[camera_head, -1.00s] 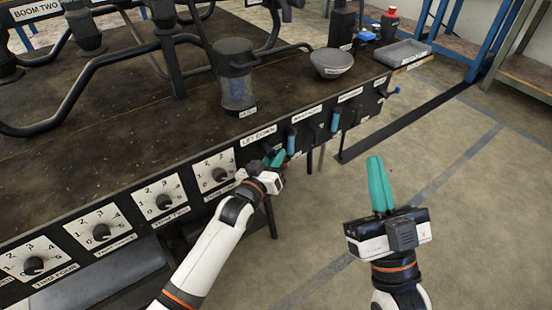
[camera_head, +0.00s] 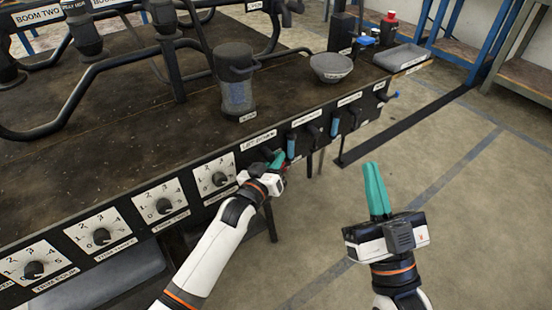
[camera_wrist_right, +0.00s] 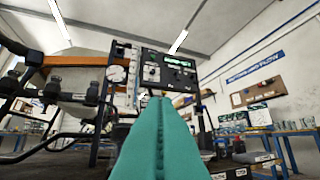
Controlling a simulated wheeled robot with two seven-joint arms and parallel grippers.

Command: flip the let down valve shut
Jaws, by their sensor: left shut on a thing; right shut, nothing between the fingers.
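The let down valve (camera_head: 266,153) is on the bench's front panel, under its "LET DOWN" label (camera_head: 258,141). Only a dark part of it shows; my gripper hides the rest, so its lever angle is unclear. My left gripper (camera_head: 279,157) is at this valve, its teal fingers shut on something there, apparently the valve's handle. The held part is hidden. My right gripper (camera_head: 376,190) is shut and empty, fingers pointing up, over the floor in front of the bench. Its teal fingers also fill the lower middle of the right wrist view (camera_wrist_right: 163,140).
More valves line the panel to the right, some with blue handles (camera_head: 335,126). Numbered dials (camera_head: 164,205) run to the left. A dark jug (camera_head: 236,85), a grey bowl (camera_head: 331,68) and a grey tray (camera_head: 402,57) stand on the bench. The floor in front is clear.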

